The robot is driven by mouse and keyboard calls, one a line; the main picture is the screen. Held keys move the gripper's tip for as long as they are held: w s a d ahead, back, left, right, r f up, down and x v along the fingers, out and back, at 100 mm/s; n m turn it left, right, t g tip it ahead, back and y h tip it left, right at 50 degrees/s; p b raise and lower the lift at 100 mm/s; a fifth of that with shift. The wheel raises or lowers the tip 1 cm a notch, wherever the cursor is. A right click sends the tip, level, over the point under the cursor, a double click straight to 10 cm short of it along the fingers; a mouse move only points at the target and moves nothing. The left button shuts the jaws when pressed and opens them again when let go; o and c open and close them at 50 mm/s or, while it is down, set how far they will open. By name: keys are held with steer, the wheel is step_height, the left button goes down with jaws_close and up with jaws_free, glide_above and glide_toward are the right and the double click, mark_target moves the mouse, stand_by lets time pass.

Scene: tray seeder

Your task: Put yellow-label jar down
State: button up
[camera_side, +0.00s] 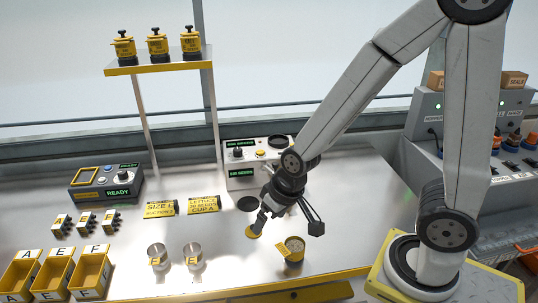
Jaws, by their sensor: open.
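A jar with a yellow label (291,256) stands upright on the metal table near its front edge. Its top shows a pale, speckled round surface; I cannot tell whether that is a lid or contents. My gripper (288,226) is open, with its fingers spread wide, just above and behind the jar in the picture. Neither finger appears closed on the jar. A flat yellow disc (252,232) shows by the left finger's tip; I cannot tell whether it touches the finger.
Two metal cups (192,256) with yellow letter tags stand left of the jar. Yellow lettered bins (55,268) sit at front left. A shelf (160,67) holds three yellow jars. A control box (105,183) and grey machine (243,170) stand behind. Table right of the jar is clear.

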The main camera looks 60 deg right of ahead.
steer(key=shift+n+g+h, duration=0.4)
steer(key=shift+n, duration=0.3)
steer(key=d, duration=0.1)
steer(key=s+d+r, duration=0.1)
steer(key=d, duration=0.1)
steer(key=s+d, duration=0.1)
steer(key=shift+s+d+r, duration=0.15)
steer(key=shift+d+r, duration=0.05)
steer(key=shift+r, duration=0.15)
